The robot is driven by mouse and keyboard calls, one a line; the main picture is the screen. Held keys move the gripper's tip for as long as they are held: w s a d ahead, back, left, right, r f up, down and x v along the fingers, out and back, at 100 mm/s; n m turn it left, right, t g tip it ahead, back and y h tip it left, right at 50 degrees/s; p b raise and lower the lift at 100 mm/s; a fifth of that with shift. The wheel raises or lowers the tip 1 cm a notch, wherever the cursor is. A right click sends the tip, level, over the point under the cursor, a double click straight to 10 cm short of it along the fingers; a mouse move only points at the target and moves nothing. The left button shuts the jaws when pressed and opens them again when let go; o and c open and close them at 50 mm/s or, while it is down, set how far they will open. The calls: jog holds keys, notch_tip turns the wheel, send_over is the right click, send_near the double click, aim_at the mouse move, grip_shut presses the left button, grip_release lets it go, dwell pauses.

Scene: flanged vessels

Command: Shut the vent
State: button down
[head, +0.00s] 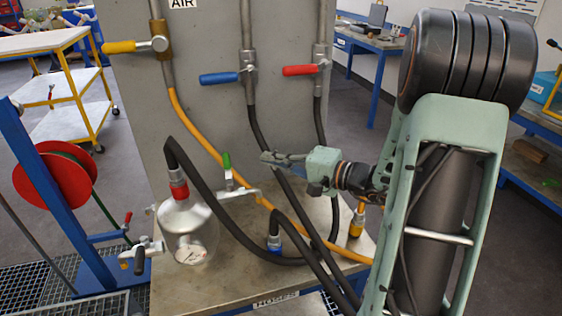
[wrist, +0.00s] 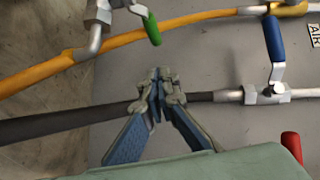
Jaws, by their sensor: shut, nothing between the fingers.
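A green-handled valve (head: 227,165) sits on a short metal pipe beside the vessel (head: 187,225), its lever pointing up. No label marks it as the vent. The green handle (wrist: 152,28) also shows at the top of the wrist view, apart from my fingers. My gripper (head: 266,157) is a little right of the green lever's top, in front of the grey panel. In the wrist view its fingertips (wrist: 160,74) are together and empty, with a black hose behind them.
The grey panel (head: 208,110) carries levers with yellow (head: 120,47), blue (head: 220,78) and red (head: 300,70) handles. An orange hose (head: 190,125) and several black hoses cross around my gripper. A red hose reel (head: 45,178) stands at the left.

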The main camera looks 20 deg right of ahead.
aim_at(228, 168)
jog(key=w+a+f, duration=0.1)
jog(key=w+a, duration=0.2)
jog(key=a, duration=0.3)
jog(key=shift+w+a+f+p, duration=0.2)
jog(key=shift+w+a+p, duration=0.05)
jog(key=shift+a+p, duration=0.15)
